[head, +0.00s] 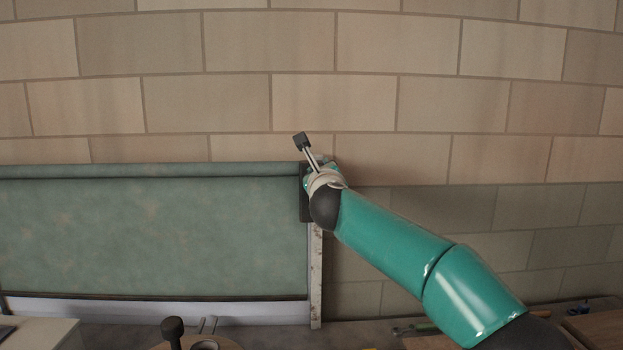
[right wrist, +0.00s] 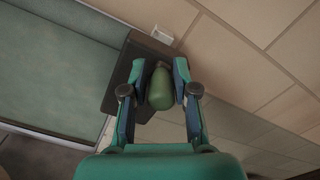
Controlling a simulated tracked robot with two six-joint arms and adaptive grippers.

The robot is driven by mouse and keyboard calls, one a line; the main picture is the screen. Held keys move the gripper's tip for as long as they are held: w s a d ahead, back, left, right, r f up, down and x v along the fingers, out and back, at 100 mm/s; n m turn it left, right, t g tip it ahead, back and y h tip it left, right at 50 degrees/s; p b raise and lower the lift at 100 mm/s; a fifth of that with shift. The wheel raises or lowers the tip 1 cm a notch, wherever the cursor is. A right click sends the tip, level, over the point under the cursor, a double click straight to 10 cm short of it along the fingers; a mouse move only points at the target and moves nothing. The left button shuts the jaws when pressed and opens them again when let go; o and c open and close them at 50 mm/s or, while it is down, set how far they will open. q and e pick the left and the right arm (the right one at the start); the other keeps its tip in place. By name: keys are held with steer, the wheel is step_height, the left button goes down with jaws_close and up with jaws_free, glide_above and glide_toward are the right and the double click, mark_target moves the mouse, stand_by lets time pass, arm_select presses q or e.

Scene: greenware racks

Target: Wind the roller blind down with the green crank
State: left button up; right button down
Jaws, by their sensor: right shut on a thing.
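The roller blind (head: 150,235) is a mottled grey-green sheet hanging from a roller on the left side of the head view, with a dark bottom bar. It also shows at the left of the right wrist view (right wrist: 60,70). The green crank knob (right wrist: 160,88) is in the right wrist view, in front of a dark plate (right wrist: 122,82) at the blind's right end. My right gripper (right wrist: 160,78) is shut on this knob, one finger on each side. In the head view my wrist hides the crank. My left gripper is not in view.
A white strip (head: 200,310) shows below the blind, beside a pale upright post (head: 316,275). A dark knobbed object (head: 172,328) stands at the bottom edge. Low clutter lies at the lower right. The block wall (head: 480,110) above is bare.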

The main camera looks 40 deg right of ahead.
steer(key=shift+s+d+f+m+b, duration=0.2)
steer(key=shift+d+f+m+b, duration=0.15)
steer(key=shift+d+f+m, duration=0.4)
steer(key=shift+a+m, duration=0.15)
steer(key=shift+m, duration=0.1)
steer(key=shift+f, duration=0.1)
steer(key=c, duration=1.2)
jaws_free()
steer(key=shift+c, duration=0.2)
steer(key=shift+o, duration=1.3)
steer(key=shift+s+r, duration=0.15)
steer(key=shift+r, duration=0.05)
steer(key=shift+r, duration=0.15)
